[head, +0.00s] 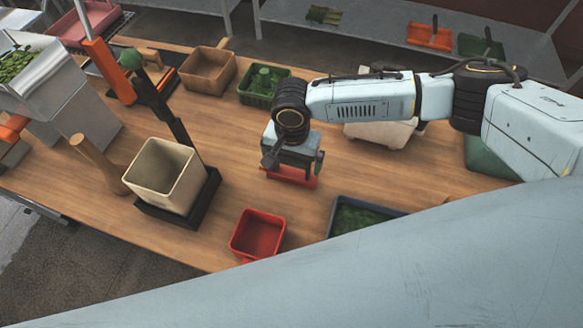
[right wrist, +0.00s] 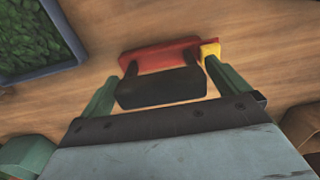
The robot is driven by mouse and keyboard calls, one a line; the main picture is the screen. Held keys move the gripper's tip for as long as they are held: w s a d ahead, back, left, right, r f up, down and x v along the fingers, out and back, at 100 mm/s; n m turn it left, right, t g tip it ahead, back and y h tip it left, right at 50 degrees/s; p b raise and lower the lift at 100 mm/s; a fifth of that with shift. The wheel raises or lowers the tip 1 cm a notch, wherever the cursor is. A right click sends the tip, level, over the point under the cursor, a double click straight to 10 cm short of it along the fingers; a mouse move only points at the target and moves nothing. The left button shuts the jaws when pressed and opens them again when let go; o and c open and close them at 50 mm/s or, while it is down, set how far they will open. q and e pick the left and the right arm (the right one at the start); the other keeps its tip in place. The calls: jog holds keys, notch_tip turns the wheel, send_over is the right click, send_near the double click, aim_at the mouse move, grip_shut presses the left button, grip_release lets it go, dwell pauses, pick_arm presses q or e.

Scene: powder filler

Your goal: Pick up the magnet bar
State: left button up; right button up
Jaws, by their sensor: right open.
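The magnet bar, a red bar with a yellow end and a black handle, lies on the wooden table in the right wrist view (right wrist: 160,57). In the head view only its red part (head: 292,177) shows under my gripper. My right gripper (head: 292,165) is open above it, pointing down. In the right wrist view the green fingers of that gripper (right wrist: 160,72) stand apart, with the black handle between them; I cannot tell whether they touch it. The yellow end is beside the right-hand finger. My left gripper is not in view.
A red bin (head: 257,234) and a blue-grey tray with green contents (head: 365,211) stand nearer me. A cream container (head: 165,176) on a black stand is at left. A green crate (head: 264,84) and a brown box (head: 208,70) are behind. The table left of the gripper is clear.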

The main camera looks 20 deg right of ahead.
jog(key=c, duration=1)
jog(key=shift+c, duration=0.2)
